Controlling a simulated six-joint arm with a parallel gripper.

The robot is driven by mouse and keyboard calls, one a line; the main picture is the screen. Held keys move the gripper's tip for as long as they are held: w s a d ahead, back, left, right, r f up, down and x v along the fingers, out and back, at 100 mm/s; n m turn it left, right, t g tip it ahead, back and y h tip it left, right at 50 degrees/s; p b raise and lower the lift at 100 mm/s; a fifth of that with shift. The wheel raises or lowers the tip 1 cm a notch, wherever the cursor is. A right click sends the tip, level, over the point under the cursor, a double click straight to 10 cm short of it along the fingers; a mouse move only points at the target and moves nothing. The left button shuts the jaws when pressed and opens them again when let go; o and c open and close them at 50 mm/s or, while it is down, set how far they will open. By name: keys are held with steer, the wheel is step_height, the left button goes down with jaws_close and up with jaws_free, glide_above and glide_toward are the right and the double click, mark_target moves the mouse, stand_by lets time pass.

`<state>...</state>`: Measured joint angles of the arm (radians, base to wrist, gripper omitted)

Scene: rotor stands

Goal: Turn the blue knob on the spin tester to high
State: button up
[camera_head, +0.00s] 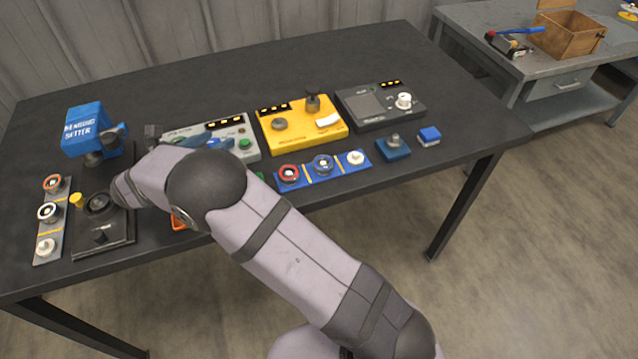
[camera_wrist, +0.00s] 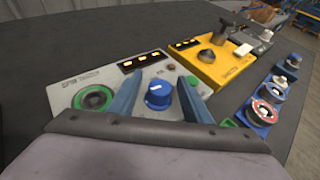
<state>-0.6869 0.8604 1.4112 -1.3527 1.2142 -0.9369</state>
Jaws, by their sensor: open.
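The spin tester is a light grey box (camera_head: 239,126) on the table, partly hidden behind my arm in the head view. It also shows in the wrist view (camera_wrist: 72,76), with a dark display strip along its back edge. Its blue knob (camera_wrist: 159,96) has a white mark on top, towards the far left of the knob. In the head view only part of the blue knob (camera_head: 213,144) shows. My gripper (camera_wrist: 161,76) is open, with one blue finger on each side of the knob. I cannot tell whether either finger touches it.
On the tester, a green ring (camera_wrist: 93,98) lies left of the knob and a green button (camera_head: 245,143) right of it. A yellow device (camera_head: 301,124) and a dark grey device (camera_head: 378,106) stand to the right. A blue rotor rack (camera_head: 305,173) lies in front.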

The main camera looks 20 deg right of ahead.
steer(key=shift+s+d+f+n+t+y+b, duration=0.15)
steer(key=shift+n+t+y+b, duration=0.2)
steer(key=shift+n+y, duration=0.25)
steer(key=b+v, duration=0.1)
steer(key=v, duration=0.6)
steer(key=shift+s+a, duration=0.1)
steer(key=shift+a, duration=0.25)
steer(key=d+m+p, duration=0.1)
steer(key=d, duration=0.1)
steer(key=s+d+m+g+p, duration=0.1)
steer(key=d, duration=0.1)
steer(key=d+r+m+g, duration=0.1)
steer(key=d, duration=0.1)
steer(key=shift+s+r+g+p, duration=0.1)
steer(key=shift+s+g+p, duration=0.15)
steer(key=shift+s+p, duration=0.15)
steer(key=s+d+r+m+g+y+p, duration=0.2)
steer(key=s+d+m+g+p, duration=0.2)
steer(key=s, duration=0.6)
steer(key=s+d+r+m+g+y+p, duration=0.2)
steer(key=s+d+r+m+g+p, duration=0.1)
steer(key=s+d+m+p, duration=0.6)
steer(key=shift+s+d+r+m+g+y, duration=0.35)
steer(key=shift+s+d+m+g, duration=0.5)
steer(key=shift+m, duration=1.45)
steer(key=shift+w+d+f, duration=0.1)
steer(key=shift+w+f, duration=0.05)
steer(key=shift+w, duration=0.2)
